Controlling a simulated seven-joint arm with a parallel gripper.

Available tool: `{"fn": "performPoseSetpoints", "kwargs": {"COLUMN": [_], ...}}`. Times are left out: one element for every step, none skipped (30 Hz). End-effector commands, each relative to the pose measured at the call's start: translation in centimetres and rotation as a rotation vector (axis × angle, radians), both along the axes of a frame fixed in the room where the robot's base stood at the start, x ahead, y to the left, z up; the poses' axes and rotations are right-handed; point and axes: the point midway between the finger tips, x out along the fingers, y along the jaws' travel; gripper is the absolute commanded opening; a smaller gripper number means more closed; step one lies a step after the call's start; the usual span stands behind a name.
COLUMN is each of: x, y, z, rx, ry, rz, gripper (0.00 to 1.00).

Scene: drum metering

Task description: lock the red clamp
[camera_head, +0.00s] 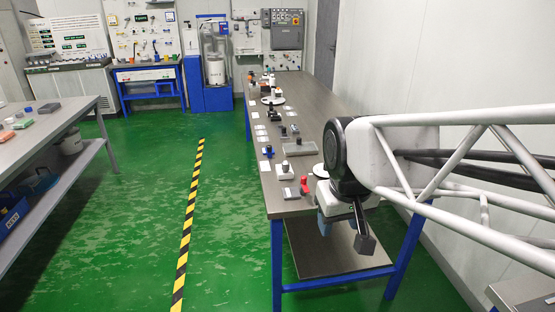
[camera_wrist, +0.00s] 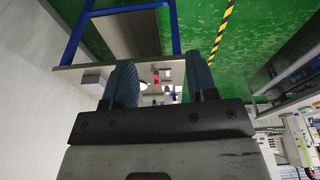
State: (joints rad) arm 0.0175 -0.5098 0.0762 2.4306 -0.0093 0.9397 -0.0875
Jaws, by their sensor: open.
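The red clamp (camera_head: 304,186) is small and stands on the near part of the long grey table, just left of my gripper in the head view. In the wrist view the red clamp (camera_wrist: 156,78) is a small red spot between my fingers, some way off. My gripper (camera_head: 344,229) is open and hangs near the table's near end, apart from the clamp. In the wrist view its two blue-padded fingers (camera_wrist: 162,82) are spread with nothing held. The clamp is too small to tell whether its lever is open or locked.
A white wall (camera_head: 440,60) runs along the right.

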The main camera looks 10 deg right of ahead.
Motion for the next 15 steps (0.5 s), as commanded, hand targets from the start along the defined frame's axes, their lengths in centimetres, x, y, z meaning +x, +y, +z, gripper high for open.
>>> {"fn": "performPoseSetpoints", "kwargs": {"x": [1.2,1.8,2.7,3.4,4.0,4.9,5.6,6.2,7.1,7.8,8.4,9.3,10.0,10.7,11.6], "y": [-0.1,-0.1,-0.2,-0.2,-0.3,-0.4,-0.4,-0.5,-0.6,-0.6,-0.7,-0.8,-0.8,-0.9,-1.0], "z": [0.2,0.3,0.4,0.5,0.6,0.7,0.8,0.8,0.9,0.9,0.9,1.0,1.0,1.0,1.0], "rx": [-0.003,-0.004,-0.007,-0.009,-0.01,-0.012,-0.014,-0.015,-0.018,-0.019,-0.021,-0.023,-0.024,-0.026,-0.027], "ry": [0.006,0.009,0.013,0.016,0.019,0.022,0.024,0.028,0.03,0.033,0.036,0.04,0.043,0.045,0.048], "rz": [0.013,0.022,0.032,0.042,0.051,0.062,0.07,0.079,0.09,0.1,0.108,0.119,0.128,0.137,0.148], "gripper": [0.52,0.52,0.52,0.52,0.52,0.52,0.52,0.52,0.52,0.52,0.52,0.52,0.52,0.52,0.52]}}
